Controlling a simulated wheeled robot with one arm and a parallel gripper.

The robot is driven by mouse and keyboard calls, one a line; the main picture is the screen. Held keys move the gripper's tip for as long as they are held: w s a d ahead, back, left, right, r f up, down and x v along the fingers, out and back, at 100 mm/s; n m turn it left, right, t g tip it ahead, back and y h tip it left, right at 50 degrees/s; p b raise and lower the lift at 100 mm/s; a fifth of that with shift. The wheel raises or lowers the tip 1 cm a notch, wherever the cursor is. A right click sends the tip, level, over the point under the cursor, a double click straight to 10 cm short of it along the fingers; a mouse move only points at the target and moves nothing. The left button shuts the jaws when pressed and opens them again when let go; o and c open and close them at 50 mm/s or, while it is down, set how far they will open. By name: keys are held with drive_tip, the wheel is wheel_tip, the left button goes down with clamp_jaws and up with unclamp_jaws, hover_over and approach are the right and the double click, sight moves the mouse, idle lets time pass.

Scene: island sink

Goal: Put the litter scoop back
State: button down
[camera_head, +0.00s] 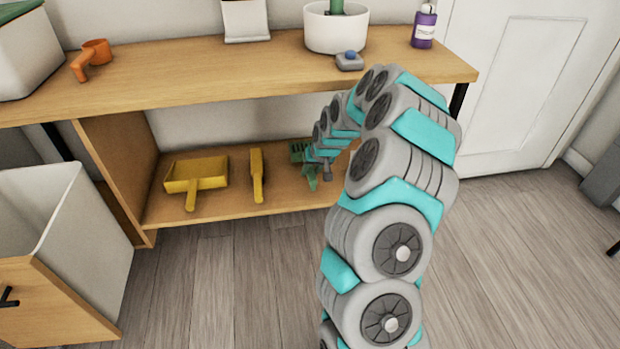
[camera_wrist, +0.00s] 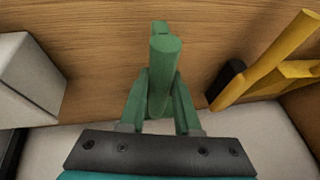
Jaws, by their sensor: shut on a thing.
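The green litter scoop (camera_head: 299,151) is at the lower shelf (camera_head: 228,209), right of the yellow brush; its slotted head shows in the head view. My gripper (camera_head: 316,166) reaches into the lower shelf space and is shut on the scoop. In the wrist view my gripper (camera_wrist: 160,112) has its fingers on either side of the scoop's green handle (camera_wrist: 163,65), with bare wood beyond. My arm hides part of the scoop and the shelf's right end. I cannot tell whether the scoop touches the shelf.
A yellow dustpan (camera_head: 197,175) and yellow brush (camera_head: 257,175) lie left of the scoop. A white box (camera_wrist: 25,80) shows in the wrist view. The upper shelf (camera_head: 220,70) is overhead. An open white-sided drawer (camera_head: 80,260) stands at left.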

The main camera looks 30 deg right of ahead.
drive_tip(key=shift+w, duration=0.25)
drive_tip(key=shift+f, duration=1.75)
drive_tip(key=shift+f, duration=0.1)
drive_tip(key=c, duration=0.6)
unclamp_jaws()
